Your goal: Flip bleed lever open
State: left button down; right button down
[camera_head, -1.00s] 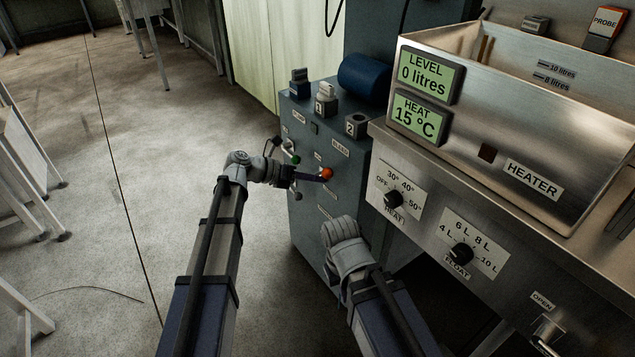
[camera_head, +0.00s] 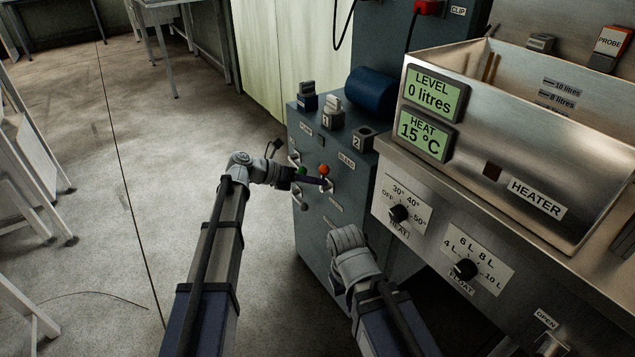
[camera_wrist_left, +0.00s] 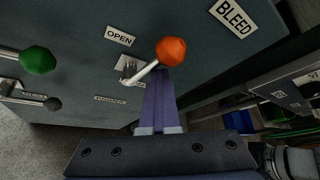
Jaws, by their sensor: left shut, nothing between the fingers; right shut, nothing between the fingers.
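The bleed lever, with an orange ball knob (camera_head: 324,169), is on the grey cabinet's front face. In the left wrist view its pale rod runs from a pivot bracket up and right to the orange knob (camera_wrist_left: 170,51). An OPEN label (camera_wrist_left: 120,37) is above the pivot; a label below it is partly hidden. My left gripper (camera_head: 322,182) is shut and empty, its fingertips just below the knob; the fingers also show in the left wrist view (camera_wrist_left: 159,90). Contact with the rod is unclear. My right gripper (camera_head: 345,238) is shut and empty, lower, near the cabinet.
A green-knobbed lever (camera_wrist_left: 38,60) and a dark-knobbed lever (camera_wrist_left: 52,104) sit left of the bleed lever. The steel heater tank (camera_head: 540,200) and its dial panel stand to the right. Open floor (camera_head: 120,180) lies to the left.

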pick_arm(q)
jog(key=shift+w+a, duration=0.2)
jog(key=shift+w, duration=0.05)
jog(key=s+d, duration=0.2)
jog(key=s, duration=0.3)
jog(key=a, duration=1)
pick_arm(e)
jog(key=shift+s+d+r, duration=0.1)
jog(key=shift+d, duration=0.4)
pick_arm(q)
jog(key=shift+r, duration=0.1)
